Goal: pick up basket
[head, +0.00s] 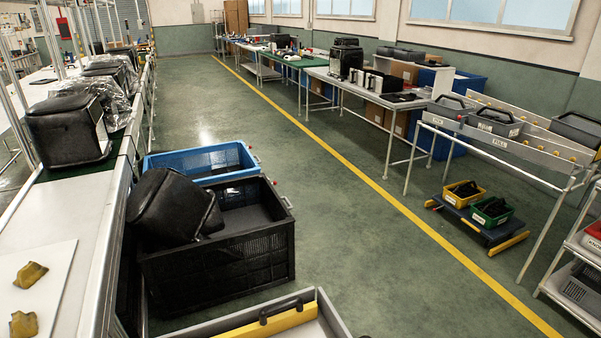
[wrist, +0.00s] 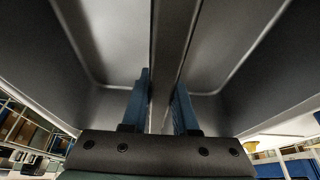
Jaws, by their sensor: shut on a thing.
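My gripper (wrist: 160,110) shows only in the wrist view. Its two blue fingers are shut on the dark bar of a grey basket (wrist: 110,40), one finger on each side of the bar. The basket's grey inner surfaces fill most of that view. My gripper is not visible in the head view, so I cannot tell there which basket it holds. In the head view, grey baskets (head: 497,122) sit in the sloped rack at right. A yellow basket (head: 464,190) and a green basket (head: 491,211) stand on a low dolly.
A grey tray (head: 235,320) with a yellow strip and black handle is at the bottom. A black crate (head: 222,267) holding a black fryer (head: 172,207) and a blue crate (head: 200,158) stand beside the conveyor (head: 100,200). The green floor in the middle is clear.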

